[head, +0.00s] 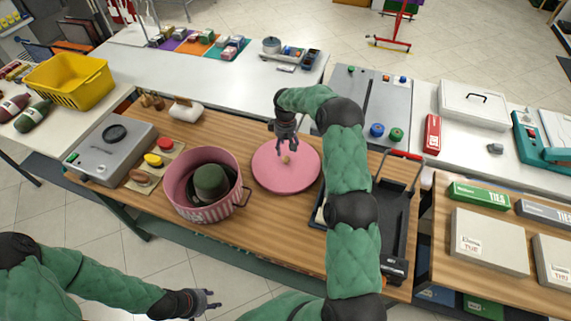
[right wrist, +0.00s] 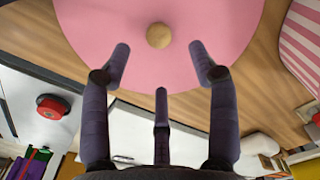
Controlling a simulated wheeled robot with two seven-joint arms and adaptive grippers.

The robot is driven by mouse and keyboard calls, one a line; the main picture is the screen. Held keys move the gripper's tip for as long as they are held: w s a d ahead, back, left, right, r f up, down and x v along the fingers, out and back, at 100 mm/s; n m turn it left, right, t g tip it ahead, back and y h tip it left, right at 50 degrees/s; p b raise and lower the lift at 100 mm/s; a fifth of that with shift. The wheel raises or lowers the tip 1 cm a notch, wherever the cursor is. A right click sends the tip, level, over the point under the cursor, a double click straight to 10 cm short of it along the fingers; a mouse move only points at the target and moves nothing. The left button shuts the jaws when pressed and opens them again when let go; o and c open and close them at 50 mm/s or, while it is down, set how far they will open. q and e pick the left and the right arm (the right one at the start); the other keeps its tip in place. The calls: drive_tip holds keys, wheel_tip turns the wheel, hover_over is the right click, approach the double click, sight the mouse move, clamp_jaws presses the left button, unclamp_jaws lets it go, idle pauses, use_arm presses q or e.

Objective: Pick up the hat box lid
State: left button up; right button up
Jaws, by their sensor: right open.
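The pink round hat box lid (head: 272,176) lies flat on the wooden table, with a small light wooden knob (head: 286,160) on it. The pink hat box (head: 203,207) stands open to its left with a dark green hat (head: 211,182) inside. My right gripper (head: 287,148) is over the lid near the knob. In the right wrist view the lid (right wrist: 205,20) fills the top, and the knob (right wrist: 159,35) shows just beyond and between the spread fingers of my right gripper (right wrist: 160,62), not gripped. My left gripper (head: 208,300) is low, off the table's front edge, apart from the lid; its fingers look spread and empty.
A black tray trolley (head: 398,215) stands right of the lid, partly behind my right arm. A white roll (head: 186,109) lies at the table's back. Bare wood (head: 235,135) lies behind the lid.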

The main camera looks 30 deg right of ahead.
sight(286, 158)
wheel_tip(286, 158, down, 3)
drive_tip(key=shift+r, duration=0.15)
drive_tip(key=shift+f, duration=2.75)
drive_tip(key=shift+s, duration=0.1)
clamp_jaws()
